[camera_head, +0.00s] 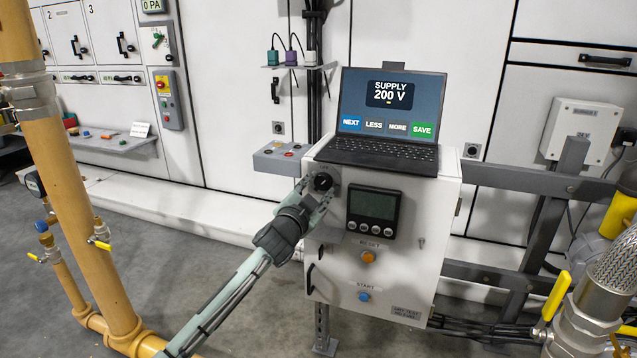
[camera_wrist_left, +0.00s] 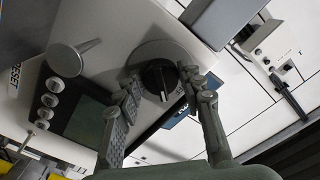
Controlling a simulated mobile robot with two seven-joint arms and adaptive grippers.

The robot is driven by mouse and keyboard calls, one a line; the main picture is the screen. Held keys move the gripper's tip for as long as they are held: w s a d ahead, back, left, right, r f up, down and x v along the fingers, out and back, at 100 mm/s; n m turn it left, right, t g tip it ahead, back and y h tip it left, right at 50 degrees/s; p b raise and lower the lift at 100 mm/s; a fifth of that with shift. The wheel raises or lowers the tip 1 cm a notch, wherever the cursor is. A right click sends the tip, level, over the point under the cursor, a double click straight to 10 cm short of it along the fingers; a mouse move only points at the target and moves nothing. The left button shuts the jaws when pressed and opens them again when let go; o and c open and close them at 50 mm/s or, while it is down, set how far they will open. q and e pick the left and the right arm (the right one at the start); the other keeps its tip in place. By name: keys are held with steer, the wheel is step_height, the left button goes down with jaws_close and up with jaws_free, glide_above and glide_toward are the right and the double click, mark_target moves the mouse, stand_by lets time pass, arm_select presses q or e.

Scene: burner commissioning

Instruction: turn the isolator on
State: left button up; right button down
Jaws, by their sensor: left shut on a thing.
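The isolator is a round black rotary knob (camera_head: 323,181) at the upper left of the white control cabinet's front (camera_head: 420,215). It also shows in the left wrist view (camera_wrist_left: 158,76), on a round pale base, with a small white mark on its face. My left gripper (camera_head: 317,190) reaches it from the lower left. In the left wrist view, the gripper's fingers (camera_wrist_left: 162,86) lie on either side of the knob and are shut on it. The fingers partly hide the knob and the label around it. My right gripper is in neither view.
A laptop (camera_head: 385,120) reading "SUPPLY 200 V" stands on the cabinet. A meter (camera_head: 373,211), an orange reset button (camera_head: 368,257) and a blue start button (camera_head: 363,296) are near the knob. A small grey box (camera_head: 278,157) sits left; a yellow pipe (camera_head: 75,190) stands farther left.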

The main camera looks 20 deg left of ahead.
arm_select(q)
steer(key=m+p, duration=0.1)
steer(key=m, duration=0.1)
steer(key=m+p, duration=0.1)
steer(key=m, duration=0.2)
steer(key=shift+a+r, duration=0.1)
steer(key=shift+r, duration=0.1)
steer(key=shift+m+p, duration=0.95)
steer(key=shift+m, duration=1.55)
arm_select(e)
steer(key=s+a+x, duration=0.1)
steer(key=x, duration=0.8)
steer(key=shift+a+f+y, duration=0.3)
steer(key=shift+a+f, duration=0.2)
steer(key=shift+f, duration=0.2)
arm_select(q)
steer(key=o, duration=1.1)
steer(key=shift+o, duration=0.2)
steer(key=s, duration=1.2)
steer(key=shift+a, duration=0.2)
